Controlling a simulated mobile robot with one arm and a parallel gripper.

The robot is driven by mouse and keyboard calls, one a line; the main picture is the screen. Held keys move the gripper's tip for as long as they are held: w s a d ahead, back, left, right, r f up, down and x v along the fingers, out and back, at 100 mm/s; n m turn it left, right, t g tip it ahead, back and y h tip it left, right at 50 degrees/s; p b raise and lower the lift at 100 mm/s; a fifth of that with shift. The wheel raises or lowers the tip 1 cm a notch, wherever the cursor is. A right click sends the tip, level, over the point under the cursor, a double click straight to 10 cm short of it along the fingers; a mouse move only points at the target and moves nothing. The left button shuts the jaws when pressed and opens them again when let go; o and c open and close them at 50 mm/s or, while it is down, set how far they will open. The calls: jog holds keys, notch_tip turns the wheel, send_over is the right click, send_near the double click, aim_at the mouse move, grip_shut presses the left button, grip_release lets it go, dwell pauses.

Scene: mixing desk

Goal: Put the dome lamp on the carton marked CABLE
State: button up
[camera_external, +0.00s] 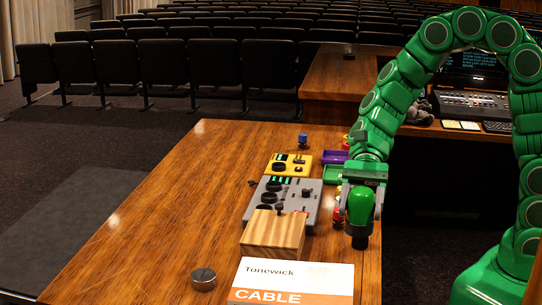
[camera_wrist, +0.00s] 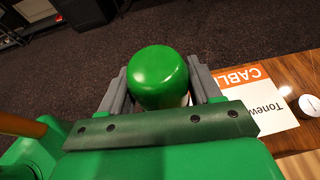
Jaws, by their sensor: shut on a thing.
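The dome lamp has a green dome (camera_external: 360,206) and a black lower part. It hangs upright in my gripper (camera_external: 361,194), which is shut on it. In the wrist view the green dome (camera_wrist: 158,76) is between the two grey fingers of my gripper (camera_wrist: 160,88). The carton marked CABLE (camera_external: 312,275) is white and orange and lies at the desk's near end, lower left of the lamp and apart from it. In the wrist view the carton (camera_wrist: 272,112) is to the right of the lamp, its top bare.
The desk's left side (camera_external: 170,215) is clear.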

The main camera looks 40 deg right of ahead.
jog(key=shift+w+a+f, duration=1.25)
jog(key=shift+a+f, duration=0.3)
jog(key=shift+a, duration=0.2)
jog(key=shift+w+a+f, duration=1.2)
jog(key=shift+a+f, duration=0.4)
jog(key=shift+a, duration=0.2)
jog(key=shift+w+a+f, duration=1.25)
jog(key=shift+a+f, duration=0.3)
jog(key=shift+a, duration=0.2)
jog(key=shift+f, duration=1.6)
jog(key=o, duration=1.2)
jog(key=shift+f, duration=0.15)
